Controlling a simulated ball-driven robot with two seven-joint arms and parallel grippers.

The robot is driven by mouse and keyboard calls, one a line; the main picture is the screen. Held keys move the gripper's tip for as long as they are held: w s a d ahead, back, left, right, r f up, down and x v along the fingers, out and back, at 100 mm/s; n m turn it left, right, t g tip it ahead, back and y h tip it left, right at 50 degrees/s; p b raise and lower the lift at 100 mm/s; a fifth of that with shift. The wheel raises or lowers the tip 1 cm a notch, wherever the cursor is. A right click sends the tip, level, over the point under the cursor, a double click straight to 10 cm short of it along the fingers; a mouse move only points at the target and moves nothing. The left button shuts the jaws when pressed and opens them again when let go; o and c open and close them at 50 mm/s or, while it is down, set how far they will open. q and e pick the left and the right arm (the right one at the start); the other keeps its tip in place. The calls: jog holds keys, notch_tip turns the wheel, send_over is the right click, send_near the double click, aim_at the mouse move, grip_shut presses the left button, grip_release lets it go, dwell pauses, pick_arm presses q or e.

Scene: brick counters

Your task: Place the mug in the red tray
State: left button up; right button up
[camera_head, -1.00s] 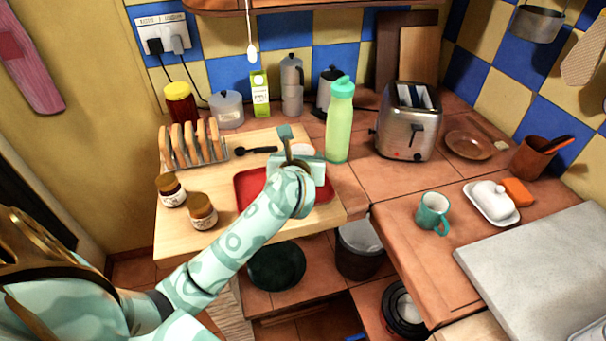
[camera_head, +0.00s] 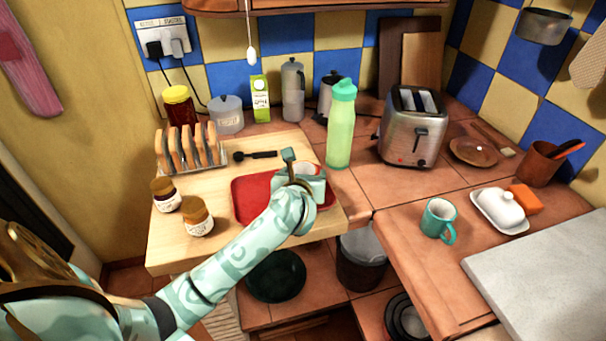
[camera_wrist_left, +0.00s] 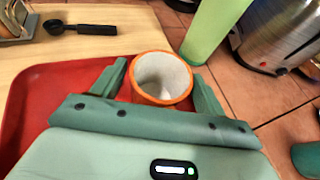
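A mug (camera_wrist_left: 162,82) with an orange rim and white inside stands upright between the fingers of my left gripper (camera_wrist_left: 161,80). Both fingers lie close against its sides. The mug (camera_head: 311,168) also shows in the head view, over the rear right part of the red tray (camera_head: 250,192), partly hidden by my left gripper (camera_head: 304,172). I cannot tell if its base touches the tray. The tray (camera_wrist_left: 38,95) lies on a light wooden board, partly covered by my arm. My right gripper is not in view.
A green bottle (camera_head: 341,125) stands just right of the board, near the mug. A toast rack (camera_head: 188,148), two jars (camera_head: 197,217) and a black spoon (camera_head: 255,155) are on the board. A teal mug (camera_head: 437,218) stands on the right counter.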

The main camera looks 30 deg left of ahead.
pick_arm(q)
jog(key=shift+o, duration=0.3)
jog(key=shift+r, duration=0.2)
jog(key=shift+s+d+r+p, duration=0.15)
jog(key=shift+s+p, duration=0.1)
jog(key=shift+p, duration=0.05)
jog(key=p+v, duration=0.2)
jog(key=v, duration=0.9)
jog(key=shift+s+p, duration=0.15)
jog(key=shift+p, duration=0.2)
jog(key=shift+d, duration=0.1)
